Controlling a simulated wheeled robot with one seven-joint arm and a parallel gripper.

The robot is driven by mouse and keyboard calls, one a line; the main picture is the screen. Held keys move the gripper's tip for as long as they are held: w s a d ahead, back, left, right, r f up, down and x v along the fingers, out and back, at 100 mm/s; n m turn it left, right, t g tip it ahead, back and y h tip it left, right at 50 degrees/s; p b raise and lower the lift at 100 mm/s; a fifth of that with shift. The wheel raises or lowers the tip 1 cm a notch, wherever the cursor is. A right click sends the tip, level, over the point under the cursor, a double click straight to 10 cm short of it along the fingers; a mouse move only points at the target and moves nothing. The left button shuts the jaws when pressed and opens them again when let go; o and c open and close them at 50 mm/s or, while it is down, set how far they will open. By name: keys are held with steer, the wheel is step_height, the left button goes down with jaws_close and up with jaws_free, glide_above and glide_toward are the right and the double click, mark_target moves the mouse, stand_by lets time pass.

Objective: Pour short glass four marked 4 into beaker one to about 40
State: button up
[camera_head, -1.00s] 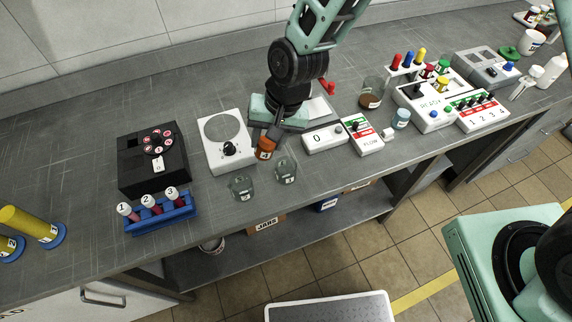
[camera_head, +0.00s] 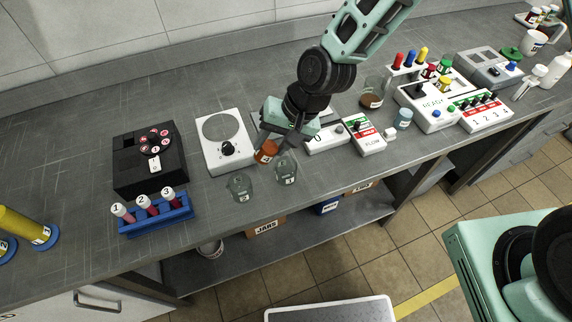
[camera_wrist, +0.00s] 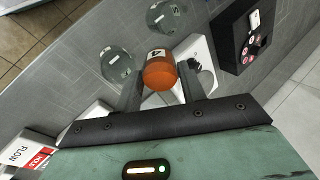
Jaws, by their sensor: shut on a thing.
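Short glass four, with orange-brown contents and a white label marked 4 (camera_head: 265,152), is between the fingers of my gripper (camera_head: 270,145). It is tilted and held off the bench. In the wrist view, glass four (camera_wrist: 160,75) sits between both fingertips of my gripper (camera_wrist: 160,84). Two clear beakers stand just in front: the right beaker (camera_head: 287,170) is nearest the glass, and the left beaker (camera_head: 240,187) is closer to the bench edge. Both look empty. The right one's label seems to read 1, but it is tiny. I see no stream of liquid.
A white device with a round plate and knob (camera_head: 225,142) stands behind the left beaker. A white box with a small display (camera_head: 325,140) and a flow box (camera_head: 365,137) are to the right. A blue rack of tubes (camera_head: 155,217) is at left. The bench edge is close in front.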

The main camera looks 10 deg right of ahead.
steer(key=shift+f+y+b, duration=0.9)
steer(key=shift+y+b, duration=0.4)
steer(key=shift+b, duration=0.05)
steer(key=shift+d+f+y+b, duration=0.1)
steer(key=shift+f+y+b, duration=0.05)
steer(key=shift+y+b, duration=0.6)
steer(key=shift+d+f+y+b, duration=0.1)
steer(key=shift+f+y+b, duration=0.05)
steer(key=shift+y+b, duration=0.6)
stand_by(5.2)
